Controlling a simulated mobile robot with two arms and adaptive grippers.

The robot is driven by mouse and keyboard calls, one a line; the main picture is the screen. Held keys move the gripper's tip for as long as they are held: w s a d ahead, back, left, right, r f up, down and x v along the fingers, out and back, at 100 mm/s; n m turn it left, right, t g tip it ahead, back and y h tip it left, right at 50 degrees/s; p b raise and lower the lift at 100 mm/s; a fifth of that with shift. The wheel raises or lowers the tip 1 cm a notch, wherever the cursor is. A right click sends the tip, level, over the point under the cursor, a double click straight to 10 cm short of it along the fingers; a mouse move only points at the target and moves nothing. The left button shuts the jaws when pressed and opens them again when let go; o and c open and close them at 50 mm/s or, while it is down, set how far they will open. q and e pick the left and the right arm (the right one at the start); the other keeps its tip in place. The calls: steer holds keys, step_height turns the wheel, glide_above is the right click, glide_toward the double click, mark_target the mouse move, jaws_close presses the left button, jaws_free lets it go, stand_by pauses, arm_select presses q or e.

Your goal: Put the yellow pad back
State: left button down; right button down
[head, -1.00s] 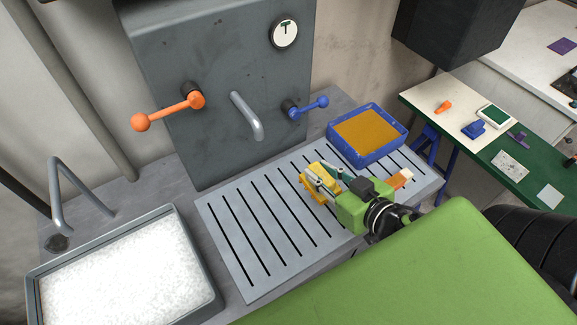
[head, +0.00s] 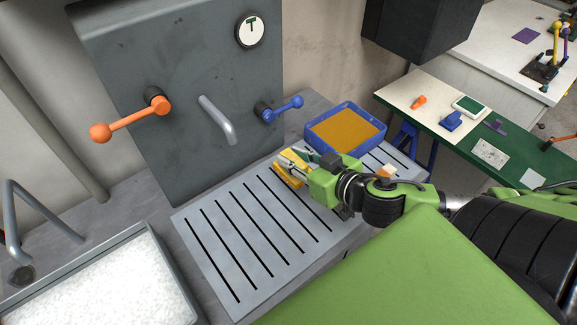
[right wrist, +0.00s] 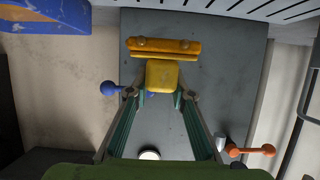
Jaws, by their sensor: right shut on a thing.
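The yellow pad (head: 285,177) shows in the head view over the slotted grey rack (head: 225,235), partly hidden by my right gripper (head: 289,162). In the right wrist view the right gripper (right wrist: 161,95) is shut on the pad's yellow block (right wrist: 162,75). The pad's wider orange-yellow part (right wrist: 163,46) lies beyond the fingertips. I cannot tell whether the pad touches the rack. My left gripper is not in view.
A blue tray (head: 378,141) with an orange-brown filling stands just behind and right of the gripper. A grey cabinet (head: 150,60) with an orange lever (head: 130,119), a spout (head: 218,120) and a blue lever (head: 283,108) rises behind. A white-filled basin (head: 95,285) is at left.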

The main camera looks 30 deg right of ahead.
mark_target(289, 155)
steer(key=w+f, duration=0.2)
steer(key=w+d+f, duration=0.1)
steer(key=w, duration=0.1)
steer(key=w+d+f, duration=0.1)
steer(key=f, duration=0.1)
steer(key=shift+w+d+f, duration=0.25)
steer(key=shift+w+f, duration=0.1)
steer(key=shift+w, duration=0.05)
steer(key=shift+w+d+f+p, duration=0.1)
steer(key=shift+w+f+p, duration=0.15)
steer(key=shift+f, duration=0.25)
steer(key=shift+w+d+f+p, duration=0.1)
steer(key=shift+f+p, duration=0.15)
steer(key=shift+f, duration=0.2)
steer(key=shift+f+p, duration=0.4)
steer(key=shift+f, duration=0.45)
steer(key=c, duration=1.8)
jaws_free()
steer(key=shift+f, duration=0.15)
steer(key=shift+b, duration=0.3)
